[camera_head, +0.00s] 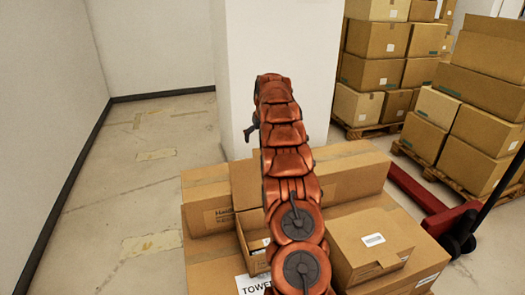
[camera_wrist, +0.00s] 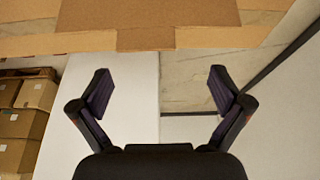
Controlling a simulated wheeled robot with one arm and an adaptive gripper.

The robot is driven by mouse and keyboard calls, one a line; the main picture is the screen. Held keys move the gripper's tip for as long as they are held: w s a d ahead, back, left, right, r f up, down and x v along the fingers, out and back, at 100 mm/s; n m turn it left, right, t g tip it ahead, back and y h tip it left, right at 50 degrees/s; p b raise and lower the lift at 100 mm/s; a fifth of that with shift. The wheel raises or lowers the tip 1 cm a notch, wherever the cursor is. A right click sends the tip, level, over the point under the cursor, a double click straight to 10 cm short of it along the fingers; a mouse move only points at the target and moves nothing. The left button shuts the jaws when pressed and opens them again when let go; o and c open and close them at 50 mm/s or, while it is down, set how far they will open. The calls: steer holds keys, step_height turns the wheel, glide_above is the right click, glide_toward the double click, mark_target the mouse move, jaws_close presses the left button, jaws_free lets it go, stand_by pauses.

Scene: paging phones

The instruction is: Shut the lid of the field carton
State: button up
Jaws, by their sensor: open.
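An open carton (camera_head: 253,241), which looks like the field carton, sits in the middle of the stack in the head view, partly hidden behind my arm. A cardboard panel (camera_head: 244,184) stands up at its back and looks like its raised lid. My gripper (camera_wrist: 160,85) is open, with nothing between its fingers. In the head view my arm hides most of it, and it is beyond the carton, near the white pillar. A cardboard surface (camera_wrist: 205,40) fills the top of the wrist view, apart from the fingers; I cannot tell which carton it belongs to.
A closed carton (camera_head: 372,243) with a white label stands right of my arm. A long carton (camera_head: 347,168) and another carton (camera_head: 207,200) lie behind. A white pillar (camera_head: 280,50) rises beyond. Loaded pallets (camera_head: 385,60) and a red pallet jack (camera_head: 425,205) are at right. Floor at left is clear.

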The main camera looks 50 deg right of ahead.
steer(key=shift+s+d+p+x, duration=0.1)
steer(key=shift+d+p+x, duration=0.25)
steer(key=shift+x, duration=1.15)
steer(key=shift+s+d+p+x, duration=0.1)
steer(key=shift+d+p+x, duration=0.25)
steer(key=shift+x, duration=1.2)
steer(key=shift+s+d+p+x, duration=0.1)
steer(key=shift+d+p+x, duration=0.2)
steer(key=shift+x, duration=1.2)
steer(key=shift+r, duration=0.15)
steer(key=shift+c, duration=0.3)
steer(key=c, duration=1.3)
steer(key=shift+s+b, duration=0.25)
steer(key=shift+b, duration=0.5)
